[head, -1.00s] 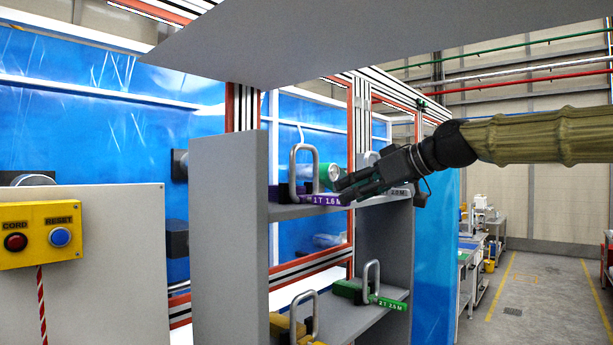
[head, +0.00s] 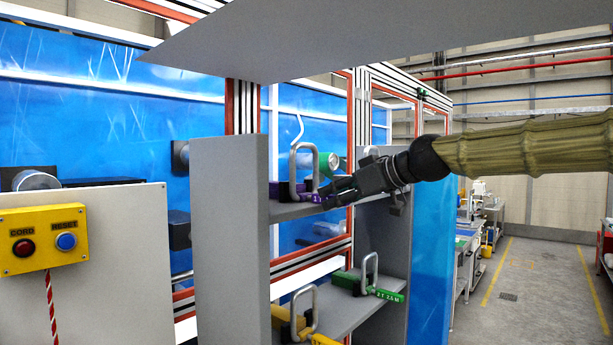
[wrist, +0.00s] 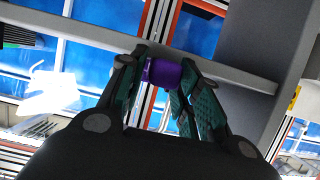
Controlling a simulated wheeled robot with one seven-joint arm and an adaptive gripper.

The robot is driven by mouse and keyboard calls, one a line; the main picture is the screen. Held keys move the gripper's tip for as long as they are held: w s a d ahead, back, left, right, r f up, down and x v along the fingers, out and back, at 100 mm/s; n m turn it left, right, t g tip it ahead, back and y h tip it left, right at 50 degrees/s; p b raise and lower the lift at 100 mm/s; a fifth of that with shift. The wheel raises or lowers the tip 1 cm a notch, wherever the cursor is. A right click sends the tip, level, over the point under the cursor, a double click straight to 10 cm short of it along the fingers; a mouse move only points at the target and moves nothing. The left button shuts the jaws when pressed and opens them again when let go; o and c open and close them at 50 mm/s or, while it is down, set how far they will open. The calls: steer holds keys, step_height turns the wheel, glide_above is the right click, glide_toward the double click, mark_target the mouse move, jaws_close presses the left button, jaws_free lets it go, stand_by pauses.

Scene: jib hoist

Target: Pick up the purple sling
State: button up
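The purple sling (head: 313,197) lies on the upper shelf at the front edge, below a grey metal shackle (head: 292,166). In the head view its label end is mostly hidden by my fingers. My gripper (head: 323,199) reaches in from the right at shelf height. In the wrist view the purple end (wrist: 166,73) sits between the two fingertips of my gripper (wrist: 164,62), with the right finger covering part of it. The fingers look spread around it. I cannot tell whether either finger touches it.
A lower shelf holds a green sling (head: 386,294) and a yellow sling (head: 284,324), each with a shackle. A grey upright panel (head: 232,230) stands left of the shelves. A yellow button box (head: 43,239) is at far left. The aisle (head: 530,290) at right is clear.

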steer(key=shift+w+f, duration=0.15)
steer(key=shift+w, duration=0.05)
jaws_close()
steer(key=shift+s+r, duration=0.1)
steer(key=shift+r, duration=0.1)
steer(key=shift+r, duration=0.1)
